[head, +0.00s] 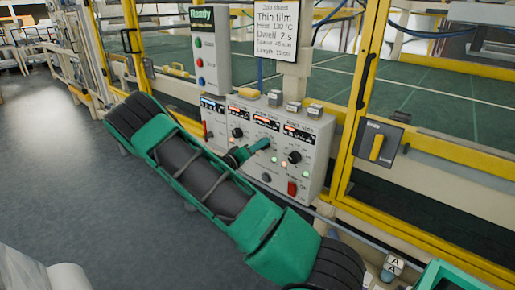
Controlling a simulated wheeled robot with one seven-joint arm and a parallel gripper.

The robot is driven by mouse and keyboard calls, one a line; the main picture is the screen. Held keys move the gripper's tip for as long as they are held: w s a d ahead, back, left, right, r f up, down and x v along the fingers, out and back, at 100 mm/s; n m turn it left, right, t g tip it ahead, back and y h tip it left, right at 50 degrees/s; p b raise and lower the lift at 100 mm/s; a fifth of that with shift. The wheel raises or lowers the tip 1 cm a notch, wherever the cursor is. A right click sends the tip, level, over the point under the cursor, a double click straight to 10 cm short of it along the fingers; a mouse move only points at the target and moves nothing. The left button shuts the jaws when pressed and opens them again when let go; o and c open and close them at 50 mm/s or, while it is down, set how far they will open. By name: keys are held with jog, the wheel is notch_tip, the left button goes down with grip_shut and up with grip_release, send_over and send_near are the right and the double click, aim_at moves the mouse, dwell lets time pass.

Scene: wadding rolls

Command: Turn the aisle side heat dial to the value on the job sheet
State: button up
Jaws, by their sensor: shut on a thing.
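The grey control panel (315,150) carries several small lit displays and black dials. One dial (237,132) is left of my gripper, and another (294,157) is right of it. My gripper (263,145), with teal fingers, is at the panel's middle section and is shut on the middle dial there. The fingers hide that dial, so its pointer cannot be seen. The panel labels and display digits are too small to read surely, including which dial is the aisle side one.
A grey box with a Ready display (202,18) and coloured buttons stands above left. A red switch (292,188) is low on the panel. Yellow guard frames (347,130) flank the panel, with a yellow-handled switch (377,147) at right. Open grey floor (60,170) lies left.

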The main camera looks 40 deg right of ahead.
jog(key=shift+w+a+f+n, duration=0.1)
jog(key=shift+n, duration=1.2)
jog(key=shift+w+a+f+n, duration=0.1)
jog(key=shift+n, duration=1.2)
jog(key=o, duration=0.9)
jog(key=shift+o, duration=0.7)
jog(key=shift+d, duration=0.1)
jog(key=s+a, duration=0.1)
jog(key=a, duration=0.9)
jog(key=shift+s+a, duration=0.25)
jog(key=shift+a, duration=0.1)
